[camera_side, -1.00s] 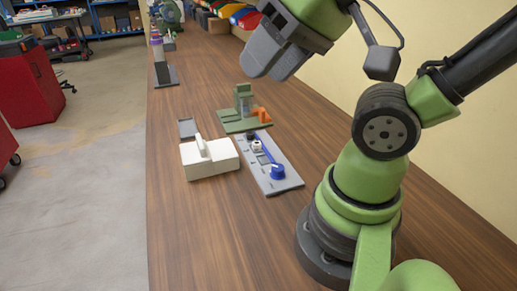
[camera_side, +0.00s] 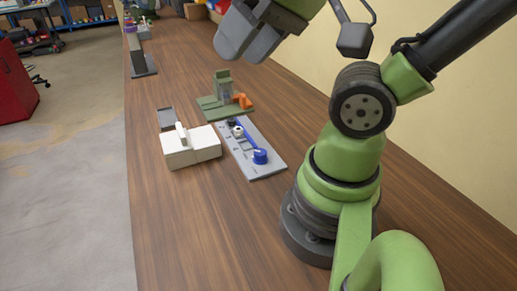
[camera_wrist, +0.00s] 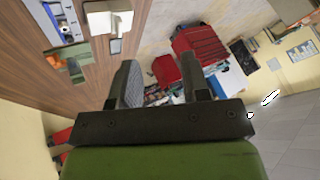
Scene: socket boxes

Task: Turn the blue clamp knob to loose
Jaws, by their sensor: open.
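The blue clamp knob (camera_side: 260,156) sits at the near end of a grey panel (camera_side: 268,171). A blue bar (camera_side: 248,142) runs from it toward a white knob (camera_side: 238,131) and a black knob (camera_side: 231,122) at the far end. I cannot tell the knob's setting. My gripper (camera_side: 250,38) hangs high above the bench, well away from the panel, with nothing between its fingers. In the wrist view its two fingers (camera_wrist: 157,80) stand wide apart. Part of the panel (camera_wrist: 62,14) shows there at the top left.
A white box with a raised handle (camera_side: 190,147) stands left of the panel, beside a flat dark plate (camera_side: 166,117). A green fixture with an orange part (camera_side: 222,90) stands behind the panel. The wooden bench in front is clear.

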